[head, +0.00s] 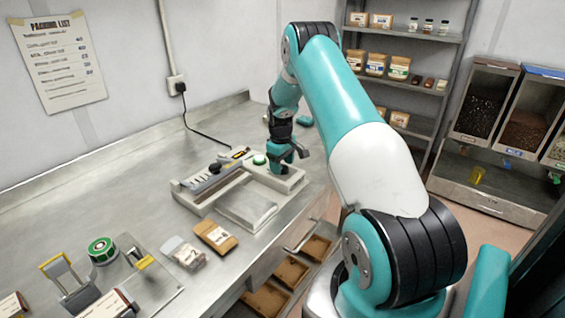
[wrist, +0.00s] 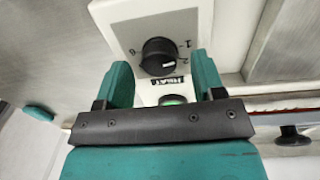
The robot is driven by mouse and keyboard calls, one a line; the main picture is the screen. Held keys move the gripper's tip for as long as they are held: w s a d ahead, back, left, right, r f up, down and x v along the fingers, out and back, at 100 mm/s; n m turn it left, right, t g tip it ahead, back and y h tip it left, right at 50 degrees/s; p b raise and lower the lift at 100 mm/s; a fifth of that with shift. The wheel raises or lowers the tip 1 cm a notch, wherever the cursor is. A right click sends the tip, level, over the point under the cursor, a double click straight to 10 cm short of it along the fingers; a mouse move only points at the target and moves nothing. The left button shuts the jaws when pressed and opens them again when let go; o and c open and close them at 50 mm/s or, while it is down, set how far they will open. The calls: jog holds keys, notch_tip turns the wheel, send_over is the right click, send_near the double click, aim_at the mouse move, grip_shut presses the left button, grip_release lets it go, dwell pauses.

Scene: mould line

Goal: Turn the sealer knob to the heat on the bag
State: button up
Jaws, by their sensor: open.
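The bag sealer (head: 192,203) stands on the bench, its white control box at the right end. In the wrist view the black sealer knob (wrist: 157,56) sits on a white panel (wrist: 118,22) with the digits 1, 2 and 6 around it. Its white mark lies near the 2. My gripper (wrist: 161,66) is open, its teal fingers on either side of the knob in the picture; I cannot tell whether they touch it. A brown pouch (head: 215,236) and a clear pouch (head: 183,253) lie in front of the sealer. Their label text is too small to read.
A green button (wrist: 172,99) sits beside the knob, partly behind my gripper. A green-topped round device (head: 102,250) stands at the bench's left. A power cord (head: 205,133) runs from the wall to the sealer. Shelves (head: 400,75) and bins (head: 490,105) stand at the right.

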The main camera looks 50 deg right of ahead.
jog(key=shift+f, duration=0.5)
jog(key=c, duration=0.9)
jog(key=shift+c, duration=0.2)
